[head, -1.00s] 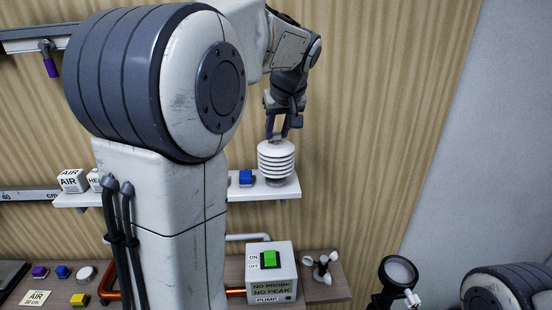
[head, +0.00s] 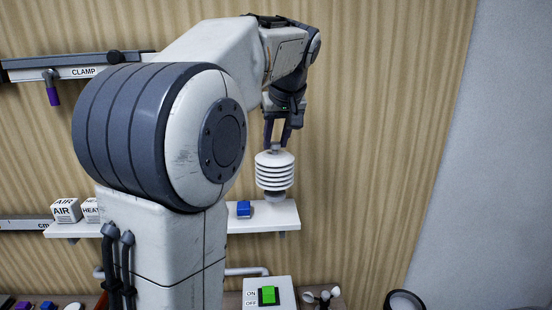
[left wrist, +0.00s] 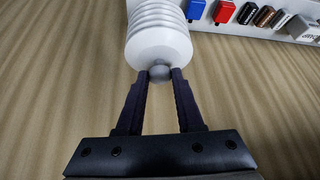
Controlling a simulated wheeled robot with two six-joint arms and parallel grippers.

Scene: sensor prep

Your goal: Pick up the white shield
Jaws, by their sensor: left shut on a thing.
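The white shield (head: 274,170), a stack of round white plates with a small grey knob on top, hangs upright from my left gripper (head: 277,143). The fingers are shut on the knob. The shield looks raised a little above the right end of the shelf (head: 262,218), though its grey lower end still overlaps the shelf in the picture. In the left wrist view the fingers (left wrist: 160,74) pinch the grey knob, and the ribbed white shield (left wrist: 158,40) extends beyond them. My right gripper is not in view.
A blue block (head: 244,209) sits on the shelf beside the shield. White boxes marked AIR (head: 65,211) and HEAT stand at the shelf's left. Below is a box with a green switch (head: 268,295).

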